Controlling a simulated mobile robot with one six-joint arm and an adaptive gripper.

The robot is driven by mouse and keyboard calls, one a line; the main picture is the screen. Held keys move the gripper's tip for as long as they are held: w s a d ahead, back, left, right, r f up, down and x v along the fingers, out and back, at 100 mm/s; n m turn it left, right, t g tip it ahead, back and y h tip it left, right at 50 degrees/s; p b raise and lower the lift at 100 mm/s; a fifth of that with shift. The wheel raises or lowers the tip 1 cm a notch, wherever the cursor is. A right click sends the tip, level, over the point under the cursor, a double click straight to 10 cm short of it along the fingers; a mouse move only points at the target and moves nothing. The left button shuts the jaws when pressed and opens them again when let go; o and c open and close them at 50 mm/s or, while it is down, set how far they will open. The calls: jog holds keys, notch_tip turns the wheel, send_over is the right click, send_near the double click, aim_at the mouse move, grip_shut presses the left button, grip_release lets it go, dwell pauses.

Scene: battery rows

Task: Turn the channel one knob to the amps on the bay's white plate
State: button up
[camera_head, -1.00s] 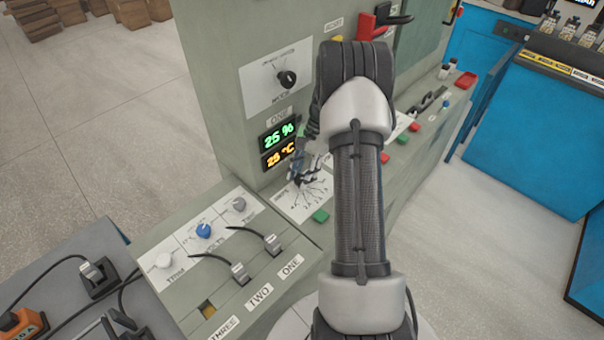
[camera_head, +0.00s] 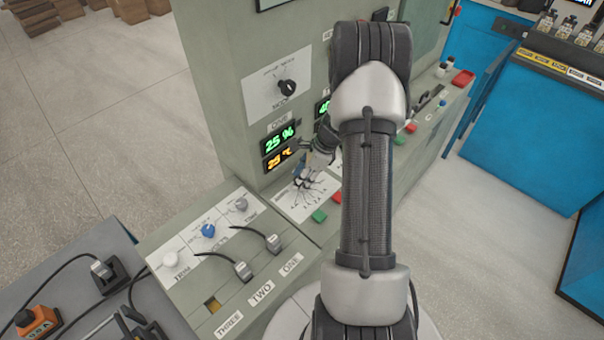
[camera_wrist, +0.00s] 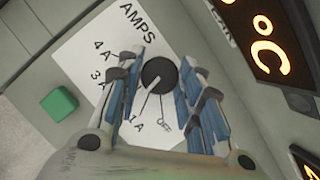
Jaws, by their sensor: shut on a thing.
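The channel one knob (camera_wrist: 157,75) is a round black knob with a white pointer line on a white AMPS plate (camera_wrist: 85,53). Its line points down-left in the wrist view, toward the 1 A mark and away from OFF; 3 A and 4 A lie further round. My gripper (camera_wrist: 160,80) has its blue-padded fingers on both sides of the knob, shut on it. In the head view, my gripper (camera_head: 305,182) reaches down at the dial plate (camera_head: 293,205), mostly covering the knob. I cannot make out a bay plate giving an amps figure.
The ONE displays (camera_head: 279,145) stand just behind the gripper. A mode knob (camera_head: 287,87) is above them. A green button (camera_head: 319,216) and a red button (camera_head: 336,197) sit near the dial. Plugged cables (camera_head: 243,270) and small knobs are to the left.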

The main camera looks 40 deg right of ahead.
jog(key=m+t+h, duration=0.1)
jog(key=m, duration=0.3)
jog(key=shift+s+a+m, duration=0.1)
jog(key=shift+m, duration=0.2)
jog(key=shift+m+h+b, duration=0.75)
jog(key=shift+m+h, duration=0.15)
jog(key=shift+m, duration=0.7)
jog(key=shift+m+t, duration=0.3)
jog(key=o, duration=1.1)
jog(key=shift+a, duration=0.1)
jog(key=shift+c, duration=0.2)
jog(key=shift+r, duration=0.1)
jog(key=v, duration=1.2)
